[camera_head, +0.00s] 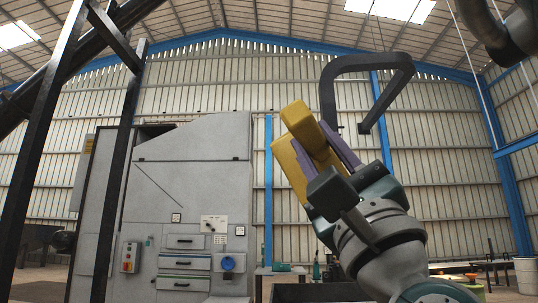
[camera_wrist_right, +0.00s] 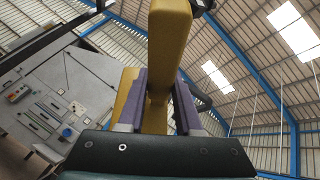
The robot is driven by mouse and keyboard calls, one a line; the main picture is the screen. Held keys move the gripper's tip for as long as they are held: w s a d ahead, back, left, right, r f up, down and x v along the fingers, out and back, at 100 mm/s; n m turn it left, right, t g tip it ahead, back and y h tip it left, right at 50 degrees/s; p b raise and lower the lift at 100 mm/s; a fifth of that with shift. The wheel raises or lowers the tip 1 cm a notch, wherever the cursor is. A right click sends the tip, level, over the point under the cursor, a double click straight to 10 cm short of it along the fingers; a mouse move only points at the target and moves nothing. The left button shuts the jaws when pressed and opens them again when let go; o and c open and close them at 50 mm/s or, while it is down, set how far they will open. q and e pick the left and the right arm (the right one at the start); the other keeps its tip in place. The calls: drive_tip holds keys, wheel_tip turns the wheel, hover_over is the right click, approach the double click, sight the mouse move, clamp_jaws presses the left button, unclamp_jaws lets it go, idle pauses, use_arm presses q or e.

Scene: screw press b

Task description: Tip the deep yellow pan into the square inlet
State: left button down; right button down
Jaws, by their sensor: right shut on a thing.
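The deep yellow pan (camera_head: 290,165) is raised in the middle of the head view, tilted, with a block-like yellow part at its upper end. My right gripper (camera_head: 322,150) has its purple fingers closed on either side of a yellow part of it. In the right wrist view the yellow pan (camera_wrist_right: 168,45) stands between the purple fingers (camera_wrist_right: 160,88) and extends past them. The inside of the pan is hidden. A tall grey machine (camera_head: 195,150) stands to the left; a dark opening (camera_head: 152,131) shows at its upper left. I cannot tell whether this is the square inlet. My left gripper is not in view.
A black bent bar (camera_head: 350,62) shows above and right of the pan. Dark steel posts (camera_head: 120,150) and a sloping beam stand in front of the machine at left. Open air lies between the pan and the machine.

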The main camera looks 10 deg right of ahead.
drive_tip(key=shift+w+a+f+n+g+y+p, duration=0.2)
drive_tip(key=shift+f+n+g+y+p, duration=0.6)
drive_tip(key=shift+n+g+p, duration=2.1)
drive_tip(key=shift+w+a+f+n+g+y+p, duration=0.15)
drive_tip(key=shift+f+n+g+y+p, duration=0.8)
drive_tip(key=shift+p, duration=3.65)
drive_tip(key=shift+w+a+f+n+g+y+p, duration=0.1)
drive_tip(key=shift+a+f+n+g+y+p, duration=0.35)
drive_tip(key=shift+n+g+p, duration=2.5)
drive_tip(key=p, duration=0.1)
drive_tip(key=f+m+t+p, duration=0.1)
drive_tip(key=shift+d+m+p, duration=0.2)
drive_tip(key=shift+m+p, duration=0.1)
drive_tip(key=shift+p, duration=0.1)
